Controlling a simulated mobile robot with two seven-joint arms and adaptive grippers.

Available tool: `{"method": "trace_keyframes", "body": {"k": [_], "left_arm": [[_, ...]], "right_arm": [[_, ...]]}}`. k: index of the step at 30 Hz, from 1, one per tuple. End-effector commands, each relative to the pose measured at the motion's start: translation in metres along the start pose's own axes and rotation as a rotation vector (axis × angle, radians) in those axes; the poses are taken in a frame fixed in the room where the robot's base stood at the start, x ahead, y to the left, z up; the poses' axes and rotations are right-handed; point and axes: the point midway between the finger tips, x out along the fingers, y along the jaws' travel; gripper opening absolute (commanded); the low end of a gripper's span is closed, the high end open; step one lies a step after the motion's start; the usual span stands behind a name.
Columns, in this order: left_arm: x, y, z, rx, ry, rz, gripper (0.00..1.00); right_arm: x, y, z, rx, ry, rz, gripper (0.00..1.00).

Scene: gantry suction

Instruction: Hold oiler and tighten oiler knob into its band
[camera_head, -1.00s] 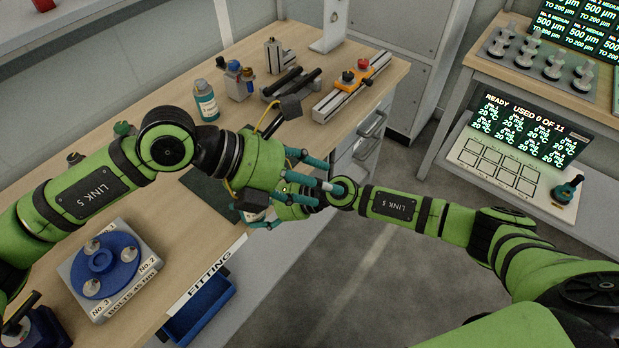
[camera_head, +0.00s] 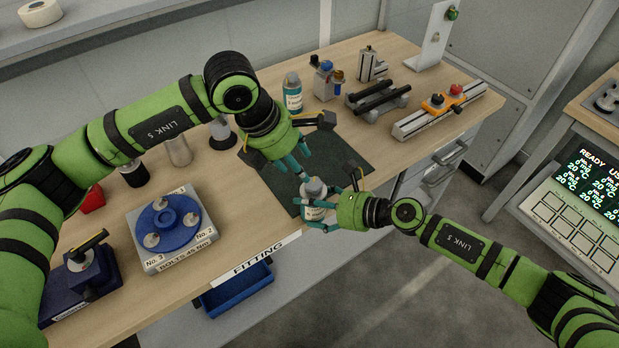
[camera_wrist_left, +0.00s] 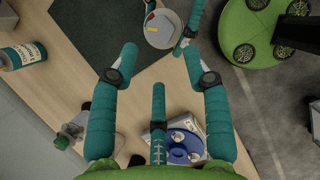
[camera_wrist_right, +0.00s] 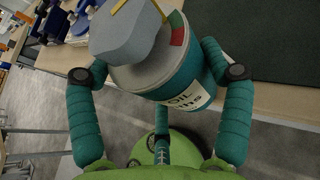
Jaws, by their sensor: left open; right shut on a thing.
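The oiler (camera_head: 313,212) is a small upright can with a grey top, near the front edge of the bench mat. My right gripper (camera_head: 328,207) is shut around its body from the right. In the right wrist view, the oiler (camera_wrist_right: 187,90) shows a white OIL label and a teal body. Its grey faceted knob (camera_wrist_right: 122,35) carries a yellow pointer. Beside the knob is a band (camera_wrist_right: 177,33) with red and green parts. My left gripper (camera_head: 303,165) is open, just above and behind the oiler. In the left wrist view, the oiler top (camera_wrist_left: 160,30) lies beyond the spread fingers, apparently untouched.
A dark mat (camera_head: 345,152) lies under the work area. A bolt stand (camera_head: 150,240) with a blue disc is at left. A teal-labelled bottle (camera_head: 293,97) and metal fixtures (camera_head: 377,100) stand behind. A blue bin (camera_head: 237,290) sits below the FITTING edge.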

Motion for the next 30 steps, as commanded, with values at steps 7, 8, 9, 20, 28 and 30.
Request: {"method": "trace_keyframes", "body": {"k": [7,8,9,20,28,30], "left_arm": [[0.050,-0.002,0.000,0.000,0.000,-0.004,0.48],[0.055,-0.002,0.000,0.000,0.000,-0.004,0.48],[0.060,-0.002,0.001,-0.001,-0.001,-0.004,0.48],[0.079,-0.001,0.001,0.001,-0.003,-0.001,0.48],[0.078,-0.001,0.001,0.000,-0.002,-0.002,0.08],[0.079,-0.001,0.001,0.000,-0.002,-0.003,0.08]], "right_arm": [[0.001,0.005,-0.006,0.005,0.010,0.011,0.21],[0.001,0.005,-0.006,0.005,0.010,0.011,0.21],[0.001,0.005,-0.006,0.005,0.010,0.011,0.21],[0.001,0.004,-0.006,0.006,0.010,0.011,0.21],[0.001,0.004,-0.006,0.006,0.010,0.011,0.21],[0.001,0.004,-0.006,0.006,0.010,0.011,0.21]]}}
